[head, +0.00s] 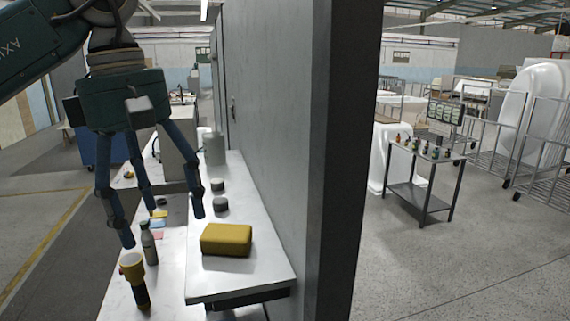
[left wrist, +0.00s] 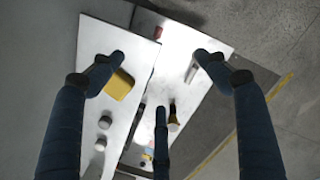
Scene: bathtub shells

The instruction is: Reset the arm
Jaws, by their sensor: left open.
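My left gripper (head: 160,222) hangs from the upper left in the head view, its three blue fingers spread and pointing down. It is open and empty, above the white worktops. In the left wrist view, the fingers (left wrist: 158,88) are apart with nothing between them touching them. A yellow box (head: 226,239) lies on the raised white worktop, below and right of the fingers; it also shows in the left wrist view (left wrist: 120,84), partly behind a finger. My right gripper is not in view.
A yellow-topped black flashlight (head: 134,280) and a grey bottle (head: 148,243) stand on the lower worktop. A grey wall (head: 290,130) rises right of the worktops. A small table (head: 420,154) with bottles stands beyond it.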

